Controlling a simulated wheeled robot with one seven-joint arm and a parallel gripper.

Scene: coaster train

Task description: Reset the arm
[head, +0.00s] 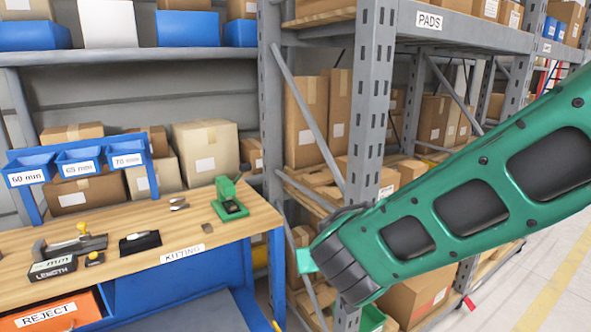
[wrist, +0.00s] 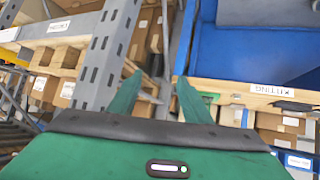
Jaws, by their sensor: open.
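My green arm (head: 450,215) reaches in from the right of the head view. It ends in front of the grey shelf rack, to the right of the kitting bench (head: 262,222). My gripper (head: 307,262) shows there only as a small teal fingertip beyond the dark end of the arm. In the wrist view my gripper (wrist: 159,98) has its two green fingers spread apart with nothing between them. Behind the fingers are a rack post and the edge of the bench. The inner part of the jaws is hidden in the head view.
The grey rack post (head: 369,100) stands close behind my arm. The bench holds a green tool (head: 230,205), a length gauge (head: 60,262), blue bins (head: 80,165) and an orange reject bin (head: 50,314). Boxes fill the shelves. Open floor (head: 545,270) lies at the right.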

